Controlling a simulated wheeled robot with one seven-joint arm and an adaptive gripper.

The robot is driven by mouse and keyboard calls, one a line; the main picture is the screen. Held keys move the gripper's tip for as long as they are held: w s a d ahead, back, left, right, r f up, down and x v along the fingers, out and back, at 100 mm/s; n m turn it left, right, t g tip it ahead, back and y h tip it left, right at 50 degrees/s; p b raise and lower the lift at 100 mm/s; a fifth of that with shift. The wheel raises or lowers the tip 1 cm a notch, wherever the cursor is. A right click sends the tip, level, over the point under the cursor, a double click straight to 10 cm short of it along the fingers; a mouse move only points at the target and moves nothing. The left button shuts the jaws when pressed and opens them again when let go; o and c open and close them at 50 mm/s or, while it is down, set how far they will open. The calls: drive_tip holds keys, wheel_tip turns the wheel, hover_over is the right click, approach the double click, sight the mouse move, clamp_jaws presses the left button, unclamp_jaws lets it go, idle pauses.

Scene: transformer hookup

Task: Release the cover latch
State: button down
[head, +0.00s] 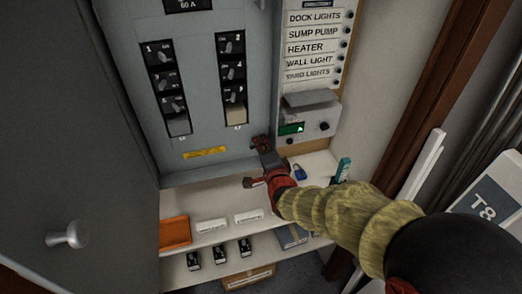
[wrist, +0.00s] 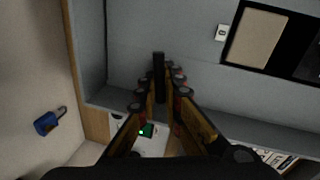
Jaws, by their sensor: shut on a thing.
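My gripper (head: 262,150) is at the lower right edge of the grey electrical panel (head: 205,100), beside the display box with the green screen. In the wrist view the gripper's two fingers (wrist: 160,92) converge on a short dark bar (wrist: 158,63) against the grey panel face. The bar looks like the cover latch, and the fingers are shut on it. In the head view my gripper hides the bar, so I cannot tell its position there.
Two columns of breakers (head: 166,92) are on the panel. A grey door (head: 75,130) stands at left. The shelf below holds a blue padlock (head: 299,173), an orange tray (head: 174,232) and white labelled pieces (head: 248,216). The display box (head: 308,125) is close right of my gripper.

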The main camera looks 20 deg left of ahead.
drive_tip(key=shift+f+m+y+b, duration=0.2)
drive_tip(key=shift+m+y+b, duration=0.1)
drive_tip(key=shift+m+b, duration=0.6)
drive_tip(key=c, duration=2.2)
unclamp_jaws()
drive_tip(key=shift+c, duration=0.2)
drive_tip(key=shift+r, duration=0.1)
drive_tip(key=v, duration=1.2)
drive_tip(key=shift+w+d+r, duration=0.1)
drive_tip(key=shift+d, duration=0.05)
